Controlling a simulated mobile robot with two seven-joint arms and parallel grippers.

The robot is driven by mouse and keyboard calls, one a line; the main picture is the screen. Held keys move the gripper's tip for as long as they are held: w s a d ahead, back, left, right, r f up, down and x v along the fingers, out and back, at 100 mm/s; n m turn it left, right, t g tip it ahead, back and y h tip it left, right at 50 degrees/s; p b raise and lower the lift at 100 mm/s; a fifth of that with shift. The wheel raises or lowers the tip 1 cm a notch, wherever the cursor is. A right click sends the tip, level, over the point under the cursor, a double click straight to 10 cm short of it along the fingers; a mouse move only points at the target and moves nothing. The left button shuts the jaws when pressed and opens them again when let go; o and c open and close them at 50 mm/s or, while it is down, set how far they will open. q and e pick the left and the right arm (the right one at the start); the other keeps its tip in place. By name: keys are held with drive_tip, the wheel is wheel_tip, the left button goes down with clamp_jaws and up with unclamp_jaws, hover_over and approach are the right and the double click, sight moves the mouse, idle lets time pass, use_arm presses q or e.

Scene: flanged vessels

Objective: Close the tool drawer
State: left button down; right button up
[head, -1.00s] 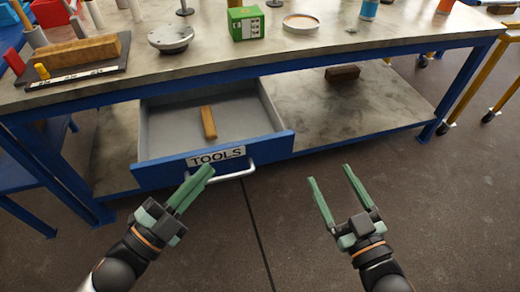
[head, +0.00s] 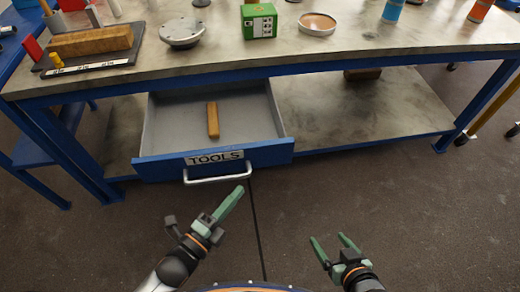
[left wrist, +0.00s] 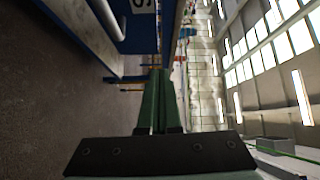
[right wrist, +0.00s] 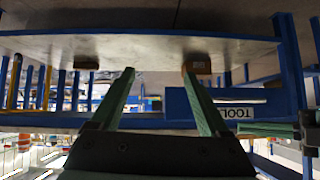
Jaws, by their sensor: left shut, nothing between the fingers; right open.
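The tool drawer (head: 215,158) stands pulled out under the workbench, with a blue front, a "TOOLS" label and a light handle (head: 217,178). A wooden block (head: 213,119) lies inside it. My left gripper (head: 238,190) is shut and empty, just below and in front of the handle's right end, apart from it as far as I can tell. The drawer front also shows at the top of the left wrist view (left wrist: 142,30). My right gripper (head: 329,241) is open and empty, lower right of the drawer. The drawer front appears upside down in the right wrist view (right wrist: 240,103).
The workbench top (head: 350,35) holds a green box (head: 259,21), a metal flange (head: 182,32), a round dish (head: 317,23) and a wooden block on a dark board. A lower shelf (head: 370,110) is right of the drawer. The floor in front is clear.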

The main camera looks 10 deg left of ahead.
use_arm(q)
drive_tip(key=b, duration=0.1)
approach(265, 146)
drive_tip(key=d, duration=0.3)
drive_tip(key=shift+m, duration=0.4)
drive_tip(key=w+b, duration=0.1)
drive_tip(key=w, duration=0.3)
drive_tip(key=shift+w+d+f, duration=0.1)
drive_tip(key=shift+d+f, duration=0.05)
drive_tip(key=shift+w, duration=0.5)
use_arm(e)
drive_tip(key=shift+w+d+r+t, duration=0.15)
drive_tip(key=shift+w+r+t, duration=0.5)
drive_tip(key=shift+w+r, duration=0.2)
drive_tip(key=shift+w+d+r+t, duration=0.1)
drive_tip(key=shift+w+r+t, duration=0.55)
drive_tip(key=shift+w+r, duration=0.15)
use_arm(q)
drive_tip(key=shift+w+a, duration=0.1)
drive_tip(key=shift+a, duration=0.1)
